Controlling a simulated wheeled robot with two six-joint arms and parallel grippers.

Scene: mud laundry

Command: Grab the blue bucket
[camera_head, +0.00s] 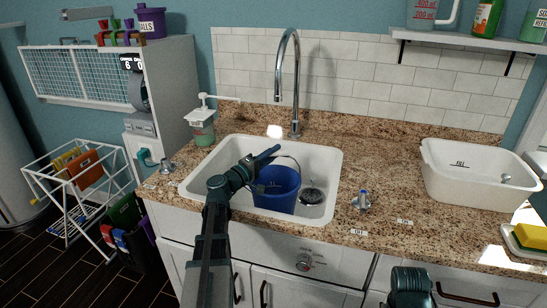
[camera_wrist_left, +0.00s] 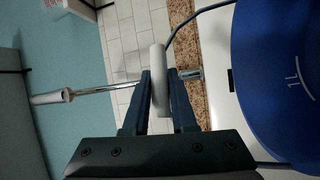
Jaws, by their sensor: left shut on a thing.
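The blue bucket (camera_head: 276,190) stands upright in the white sink basin (camera_head: 327,165), below the tap. It fills the right side of the left wrist view (camera_wrist_left: 285,80), with a "1L" mark on its wall. A thin wire handle rises from it to a pale grey grip (camera_wrist_left: 159,72). My left gripper (camera_head: 268,157) reaches in over the sink's left part, at the bucket's upper left. In the left wrist view its fingers (camera_wrist_left: 160,88) are shut on the grey handle grip.
A tall curved tap (camera_head: 290,75) stands behind the basin. A soap dispenser (camera_head: 202,125) is at the back left of the granite counter (camera_head: 385,150). A white tub (camera_head: 480,172) and a yellow sponge (camera_head: 531,236) are on the right. A white rack (camera_head: 80,185) stands left.

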